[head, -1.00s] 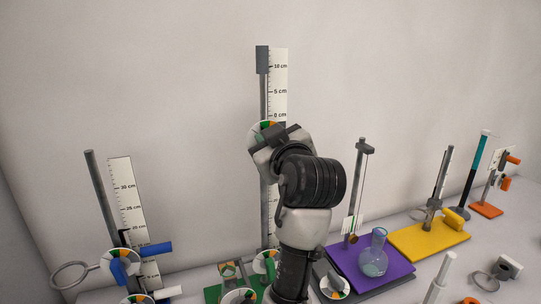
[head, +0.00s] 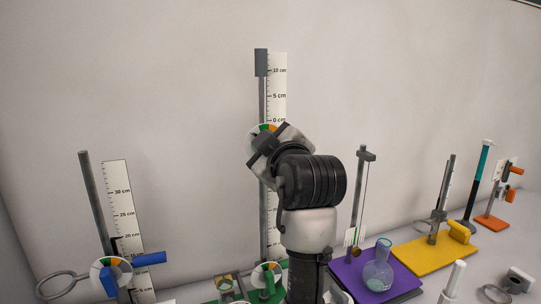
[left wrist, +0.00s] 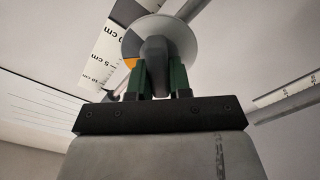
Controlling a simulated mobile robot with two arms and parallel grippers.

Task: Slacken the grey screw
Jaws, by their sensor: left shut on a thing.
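The grey screw (left wrist: 154,52) has a grey grip standing out in front of a round dial (left wrist: 183,38) with a white, grey and orange face. In the left wrist view my left gripper (left wrist: 158,80) is shut on this grip, with a green finger on each side. In the head view my left gripper (head: 267,143) is at the tall central post (head: 264,92), over the dial, whose coloured upper edge shows. My wrist and arm hide the screw there. My right gripper is in neither view.
A ruler (head: 279,85) stands beside the post. At left is a stand with a blue handle (head: 149,258) and a ring (head: 55,286). At right are a flask (head: 378,273) on a purple base (head: 345,268), a yellow base (head: 410,256) and more stands. A wall rises behind.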

